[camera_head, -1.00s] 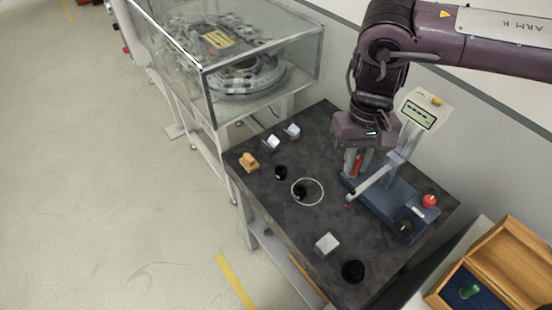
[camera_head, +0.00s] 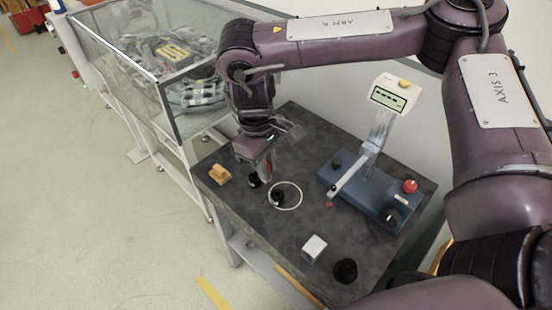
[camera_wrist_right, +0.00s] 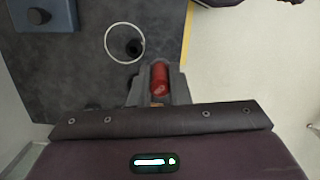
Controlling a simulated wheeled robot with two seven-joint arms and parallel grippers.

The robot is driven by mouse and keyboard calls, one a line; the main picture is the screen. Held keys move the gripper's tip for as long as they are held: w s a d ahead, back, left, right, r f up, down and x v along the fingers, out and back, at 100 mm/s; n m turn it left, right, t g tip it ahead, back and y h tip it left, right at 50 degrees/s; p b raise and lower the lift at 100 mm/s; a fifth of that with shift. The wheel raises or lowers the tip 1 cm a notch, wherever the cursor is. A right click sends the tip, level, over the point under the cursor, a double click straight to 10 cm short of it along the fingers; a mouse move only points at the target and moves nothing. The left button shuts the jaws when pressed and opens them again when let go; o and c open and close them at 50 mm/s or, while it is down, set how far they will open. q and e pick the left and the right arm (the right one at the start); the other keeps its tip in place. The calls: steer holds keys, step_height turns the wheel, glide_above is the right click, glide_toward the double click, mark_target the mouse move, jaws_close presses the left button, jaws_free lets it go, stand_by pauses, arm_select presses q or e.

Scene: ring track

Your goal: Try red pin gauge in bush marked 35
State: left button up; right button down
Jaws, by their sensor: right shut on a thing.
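My right gripper (camera_head: 266,170) is shut on the red pin gauge, whose red end (camera_wrist_right: 160,78) shows between the fingers in the right wrist view. The gripper is over the back left part of the dark table. A small black bush (camera_head: 254,181) stands just below it. Another black bush (camera_head: 278,198) stands inside a white ring (camera_head: 299,200) on the table; it also shows in the wrist view (camera_wrist_right: 134,47). A larger black ring-shaped piece (camera_head: 345,270) is at the front right. No 35 mark is readable. My left gripper is out of view.
A blue gauge stand (camera_head: 365,195) with a display (camera_head: 388,97) and red knob (camera_head: 410,186) stands at right. A metal block (camera_head: 314,248) and an orange-tan block (camera_head: 220,174) are on the table. A glass case (camera_head: 150,60) stands behind left.

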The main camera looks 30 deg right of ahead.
steer(key=w+d+f+n, duration=0.1)
steer(key=f+n, duration=0.3)
steer(key=n, duration=0.2)
steer(key=w+d+f+n+t+p, duration=0.1)
steer(key=d+f+n, duration=0.1)
steer(key=n, duration=0.4)
steer(key=w+d+f+n+t+p, duration=0.1)
steer(key=w+d+f+n, duration=0.1)
steer(key=f+n, duration=0.3)
steer(key=shift+f+n+h, duration=0.3)
steer(key=shift+n, duration=0.8)
steer(key=shift+s+r+p, duration=0.1)
steer(key=shift+p, duration=0.7)
stand_by(0.4)
steer(key=shift+f+b, duration=0.65)
steer(key=shift+f, duration=0.35)
steer(key=shift+r, duration=0.2)
stand_by(1.5)
steer(key=shift+r+p, duration=1.6)
steer(key=shift+p, duration=0.15)
steer(key=shift+r, duration=0.1)
